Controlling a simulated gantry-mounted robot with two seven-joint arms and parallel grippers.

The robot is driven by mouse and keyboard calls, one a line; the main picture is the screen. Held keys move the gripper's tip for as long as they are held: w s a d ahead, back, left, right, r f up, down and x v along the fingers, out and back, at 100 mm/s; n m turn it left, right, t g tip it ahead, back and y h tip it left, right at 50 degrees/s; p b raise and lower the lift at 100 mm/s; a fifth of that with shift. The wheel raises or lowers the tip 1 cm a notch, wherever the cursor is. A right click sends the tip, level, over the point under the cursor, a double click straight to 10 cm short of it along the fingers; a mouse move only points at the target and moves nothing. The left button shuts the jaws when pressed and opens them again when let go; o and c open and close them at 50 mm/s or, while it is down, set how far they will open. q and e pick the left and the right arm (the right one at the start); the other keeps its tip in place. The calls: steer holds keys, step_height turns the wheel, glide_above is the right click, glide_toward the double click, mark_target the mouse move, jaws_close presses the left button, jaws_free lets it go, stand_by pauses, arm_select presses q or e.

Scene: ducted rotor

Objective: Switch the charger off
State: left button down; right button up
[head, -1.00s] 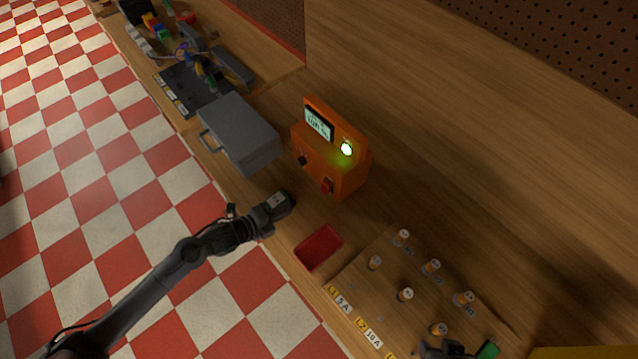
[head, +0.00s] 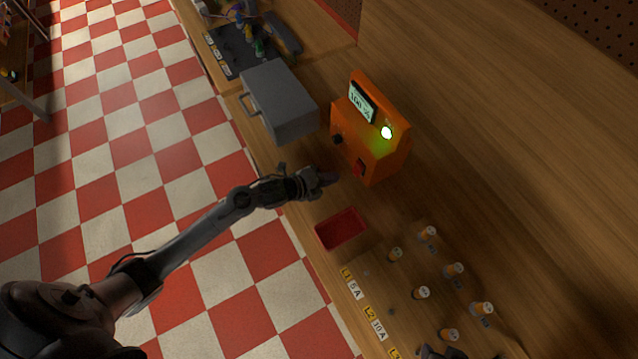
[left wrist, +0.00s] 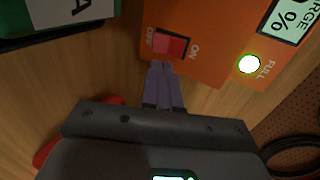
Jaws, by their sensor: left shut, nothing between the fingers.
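The orange charger (head: 398,155) stands on the bench, its display (head: 362,101) reading 100 % and its round light (head: 387,131) glowing green-white. In the left wrist view that light (left wrist: 249,64) is beside the word FULL. The red rocker switch (head: 360,168) is low on the charger's front; it also shows in the left wrist view (left wrist: 170,45) between the labels OFF and ON. My left gripper (head: 328,178) is shut and empty. Its fingertips (left wrist: 160,66) are right at the switch's near edge; I cannot tell whether they touch.
A grey case (head: 280,100) with a handle stands left of the charger. A red tray (head: 341,229) lies in front, near the bench edge. Several small capped cylinders (head: 454,269) stand on the right. A green-and-white labelled object (left wrist: 70,12) is at the left wrist view's top left.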

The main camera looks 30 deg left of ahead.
mark_target(355, 172)
arm_select(q)
steer(key=b+x, duration=0.3)
steer(key=x, duration=0.3)
steer(key=shift+f+b, duration=0.25)
steer(key=shift+b, duration=0.15)
arm_select(e)
step_height(355, 172, down, 5)
arm_select(q)
steer(key=shift+w+d, duration=0.25)
steer(key=shift+w, duration=0.2)
arm_select(e)
steer(key=shift+d+f, duration=0.15)
steer(key=shift+f, duration=0.05)
arm_select(q)
steer(key=shift+f+b, duration=0.1)
steer(key=shift+b, duration=0.2)
